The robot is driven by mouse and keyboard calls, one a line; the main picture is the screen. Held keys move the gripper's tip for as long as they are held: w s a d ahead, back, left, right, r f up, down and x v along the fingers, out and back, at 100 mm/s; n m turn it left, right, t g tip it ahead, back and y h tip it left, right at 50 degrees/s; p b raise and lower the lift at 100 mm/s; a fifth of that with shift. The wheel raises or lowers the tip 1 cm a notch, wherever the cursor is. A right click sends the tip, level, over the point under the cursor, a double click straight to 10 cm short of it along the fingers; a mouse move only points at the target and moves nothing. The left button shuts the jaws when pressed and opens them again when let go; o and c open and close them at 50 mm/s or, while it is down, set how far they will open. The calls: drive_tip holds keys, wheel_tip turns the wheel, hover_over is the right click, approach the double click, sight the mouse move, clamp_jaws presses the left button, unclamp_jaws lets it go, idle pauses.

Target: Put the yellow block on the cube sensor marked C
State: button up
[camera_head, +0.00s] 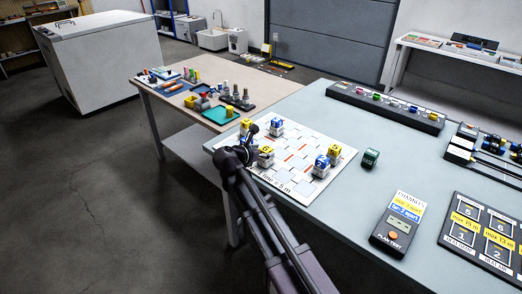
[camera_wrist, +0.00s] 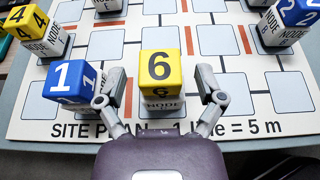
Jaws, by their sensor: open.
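In the wrist view, a yellow block (camera_wrist: 161,66) marked 6 forms the top of a white piece lettered NODE (camera_wrist: 163,103). My gripper (camera_wrist: 160,97) is open, with one finger to the left of this piece and one to the right. Gaps show between the fingers and the block. A blue-topped cube (camera_wrist: 70,82) marked 1 stands close to the left finger. In the head view, my gripper (camera_head: 250,142) is at the near left part of the site plan board (camera_head: 299,150). No cube with a readable C shows in either view.
A yellow-topped cube (camera_wrist: 26,22) marked 4 and a blue-topped cube (camera_wrist: 296,14) marked 2 stand farther back. A dark green cube (camera_head: 370,158) sits off the board, and a handheld plan tester (camera_head: 397,226) lies to its right.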

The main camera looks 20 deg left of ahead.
drive_tip(key=shift+r, duration=0.1)
drive_tip(key=shift+r, duration=0.15)
drive_tip(key=p+v, duration=0.5)
drive_tip(key=v, duration=0.7)
drive_tip(key=shift+s, duration=0.1)
idle(1.1)
idle(0.8)
